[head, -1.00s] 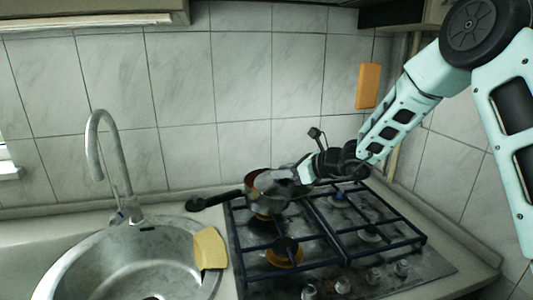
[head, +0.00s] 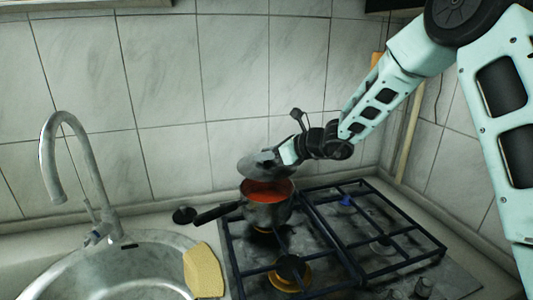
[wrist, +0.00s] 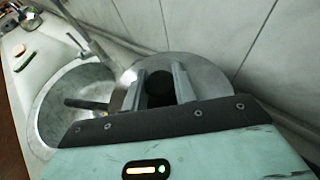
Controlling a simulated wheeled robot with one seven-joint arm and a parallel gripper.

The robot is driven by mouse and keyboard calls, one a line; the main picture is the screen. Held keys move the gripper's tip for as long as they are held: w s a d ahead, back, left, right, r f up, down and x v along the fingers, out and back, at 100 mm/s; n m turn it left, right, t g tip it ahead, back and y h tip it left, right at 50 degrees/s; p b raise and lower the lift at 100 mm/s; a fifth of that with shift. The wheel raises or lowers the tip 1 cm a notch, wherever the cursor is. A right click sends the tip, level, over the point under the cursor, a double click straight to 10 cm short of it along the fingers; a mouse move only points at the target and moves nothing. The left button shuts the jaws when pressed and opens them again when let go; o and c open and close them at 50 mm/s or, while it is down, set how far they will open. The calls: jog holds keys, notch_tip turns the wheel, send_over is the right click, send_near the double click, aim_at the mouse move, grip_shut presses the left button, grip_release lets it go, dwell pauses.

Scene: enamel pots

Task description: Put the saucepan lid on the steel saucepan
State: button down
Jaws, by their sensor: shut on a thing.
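The steel saucepan (head: 268,212) stands on the back left of the hob, its dark handle (head: 217,213) pointing left. Its open top shows something orange-red inside. The grey saucepan lid (head: 258,165) hangs just above the pan's far rim, apart from it and looking tilted. My gripper (head: 284,153) is shut on the lid's knob. In the wrist view, the jaws of my gripper (wrist: 161,88) flank the dark knob (wrist: 160,93), with the lid (wrist: 205,77) beyond. There the lid hides most of the pan; its handle (wrist: 86,104) sticks out left.
The hob (head: 330,245) has dark grates. A steel sink (head: 130,262) with a tall tap (head: 52,160) is at the left, with a yellow sponge (head: 203,271) at its edge. The tiled wall (head: 165,110) is close behind.

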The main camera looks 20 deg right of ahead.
jog(key=shift+b, duration=0.4)
notch_tip(320, 180, down, 7)
jog(key=b, duration=0.7)
jog(key=shift+r, duration=0.2)
jog(key=shift+s, duration=0.1)
jog(key=c, duration=1)
grip_release()
jog(key=shift+f, duration=0.15)
jog(key=shift+c, duration=0.2)
